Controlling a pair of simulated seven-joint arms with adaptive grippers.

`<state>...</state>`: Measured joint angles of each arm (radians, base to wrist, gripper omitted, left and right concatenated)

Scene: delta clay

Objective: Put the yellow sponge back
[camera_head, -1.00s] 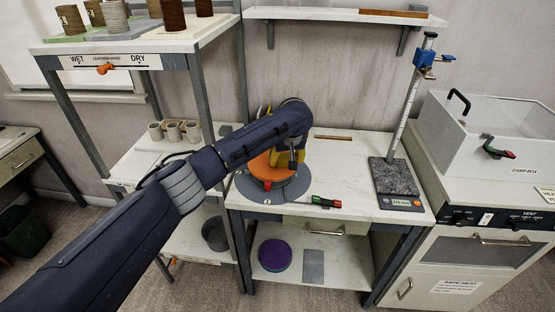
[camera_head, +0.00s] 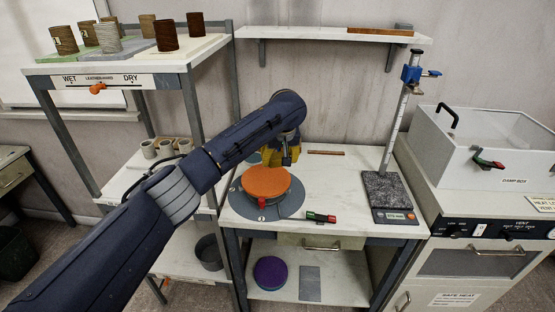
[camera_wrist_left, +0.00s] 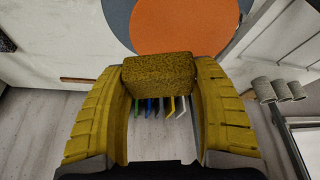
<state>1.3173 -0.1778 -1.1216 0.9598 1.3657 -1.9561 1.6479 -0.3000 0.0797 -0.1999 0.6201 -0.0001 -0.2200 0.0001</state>
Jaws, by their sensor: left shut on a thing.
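My left gripper (camera_head: 277,157) has yellow fingers and is above the back of the worktable, just behind the orange disc. In the left wrist view the gripper (camera_wrist_left: 160,70) is shut on the yellow sponge (camera_wrist_left: 158,74), a speckled block held across between the two fingertips. In the head view I cannot tell the sponge from the yellow fingers. The orange disc (camera_head: 266,182) sits on the round grey wheel (camera_head: 240,205); both also show at the top of the left wrist view. My right gripper is in neither view.
Several coloured tools (camera_wrist_left: 160,106) show beyond the sponge. A green-and-red handle (camera_head: 320,217) is at the table's front. A stand on a dark speckled base (camera_head: 388,190) is to the right, beside the damp box (camera_head: 480,150). A shelf rack with cups (camera_head: 163,148) is left. The table's middle right is clear.

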